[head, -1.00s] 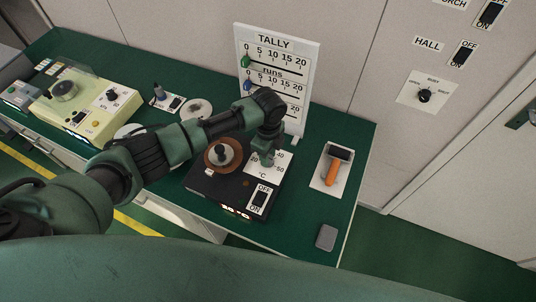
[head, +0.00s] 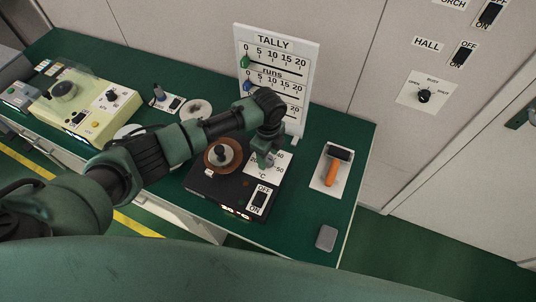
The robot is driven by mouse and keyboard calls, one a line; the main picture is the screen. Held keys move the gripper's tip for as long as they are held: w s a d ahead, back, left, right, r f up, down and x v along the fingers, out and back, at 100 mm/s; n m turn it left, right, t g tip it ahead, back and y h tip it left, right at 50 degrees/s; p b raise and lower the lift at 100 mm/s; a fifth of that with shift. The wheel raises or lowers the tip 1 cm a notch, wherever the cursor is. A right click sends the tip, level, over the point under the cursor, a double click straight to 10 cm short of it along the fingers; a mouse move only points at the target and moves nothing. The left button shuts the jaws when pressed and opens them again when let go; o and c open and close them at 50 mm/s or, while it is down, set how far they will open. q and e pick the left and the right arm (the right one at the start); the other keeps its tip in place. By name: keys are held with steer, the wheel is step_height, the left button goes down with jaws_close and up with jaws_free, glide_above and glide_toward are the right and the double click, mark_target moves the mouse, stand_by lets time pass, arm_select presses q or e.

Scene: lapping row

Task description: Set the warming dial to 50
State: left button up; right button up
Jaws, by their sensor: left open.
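The warming plate (head: 215,191) is a dark box on the green bench, with a copper-brown disc (head: 211,163) and a grey knobbed piece on it. Its white dial scale (head: 279,169) shows "50" at the right and "°C" below; the dial itself is hidden behind my gripper. My left gripper (head: 262,164) points down over the dial scale, open, its fingers around or just above the dial; I cannot tell whether they touch it. A display (head: 236,212) on the front edge glows, its digits hard to read. My right gripper is not in view.
An OFF/ON rocker switch (head: 259,200) sits near the dial. The TALLY board (head: 290,60) stands behind. A yellow machine (head: 112,118) stands at left.

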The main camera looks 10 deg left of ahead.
mark_target(268, 158)
arm_select(q)
step_height(268, 158, up, 8)
steer(key=shift+f+b, duration=0.1)
steer(key=shift+b, duration=0.65)
